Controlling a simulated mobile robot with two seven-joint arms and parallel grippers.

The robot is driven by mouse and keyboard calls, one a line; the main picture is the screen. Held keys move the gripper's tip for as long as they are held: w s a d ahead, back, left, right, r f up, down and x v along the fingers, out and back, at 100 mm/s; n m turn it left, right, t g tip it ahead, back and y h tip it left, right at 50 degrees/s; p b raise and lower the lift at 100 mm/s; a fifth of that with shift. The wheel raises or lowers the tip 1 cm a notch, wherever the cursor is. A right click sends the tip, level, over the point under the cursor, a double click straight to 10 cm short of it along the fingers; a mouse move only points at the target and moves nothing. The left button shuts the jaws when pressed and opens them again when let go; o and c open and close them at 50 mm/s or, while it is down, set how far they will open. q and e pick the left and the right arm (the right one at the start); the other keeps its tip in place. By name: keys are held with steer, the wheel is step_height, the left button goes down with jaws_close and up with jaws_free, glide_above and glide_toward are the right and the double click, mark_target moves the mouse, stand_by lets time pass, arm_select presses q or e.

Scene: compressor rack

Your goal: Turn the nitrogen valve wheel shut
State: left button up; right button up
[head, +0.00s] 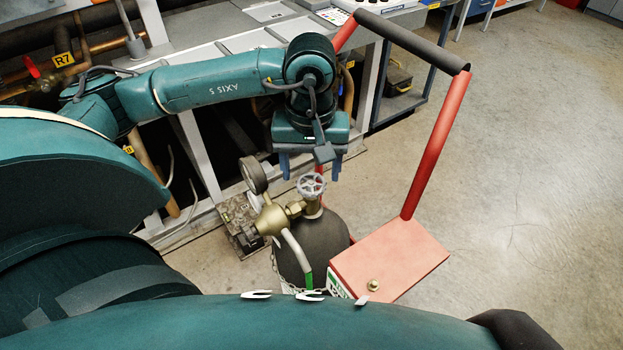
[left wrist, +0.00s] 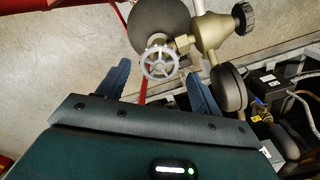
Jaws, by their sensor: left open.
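The nitrogen valve wheel (head: 312,186) is a small grey spoked handwheel on top of a dark gas cylinder (head: 322,232). My left gripper (head: 310,177) is open above the wheel, its blue fingers pointing down on either side. In the left wrist view the wheel (left wrist: 160,63) shows between the two spread fingertips (left wrist: 158,70), with a gap on each side. I see no contact. A brass regulator (head: 272,219) with a round gauge (head: 253,175) sits beside the valve. My right gripper is not in view.
The cylinder stands by a red cart with a dark-gripped handle (head: 437,145) and a red box (head: 390,258). The compressor rack (head: 205,160) with pipes is behind and left. A dirty block (head: 240,222) lies on the floor. Open floor (head: 530,180) is at the right.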

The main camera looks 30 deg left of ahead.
mark_target(311, 183)
arm_select(q)
step_height(311, 183, down, 3)
steer(key=shift+f+b, duration=0.1)
steer(key=shift+b, duration=0.35)
steer(key=r+n+p, duration=0.1)
steer(key=n+p, duration=0.1)
steer(key=p, duration=0.1)
steer(key=shift+r, duration=0.3)
steer(key=n, duration=0.1)
steer(key=f+n+p, duration=0.1)
steer(key=n, duration=0.1)
steer(key=n+b, duration=0.1)
steer(key=n, duration=0.2)
steer(key=shift+f, duration=0.1)
steer(key=n+b, duration=0.1)
steer(key=n, duration=0.4)
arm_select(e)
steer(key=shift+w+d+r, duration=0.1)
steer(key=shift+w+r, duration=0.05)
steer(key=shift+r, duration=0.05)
arm_select(q)
steer(key=c, duration=0.7)
steer(key=shift+c, duration=0.2)
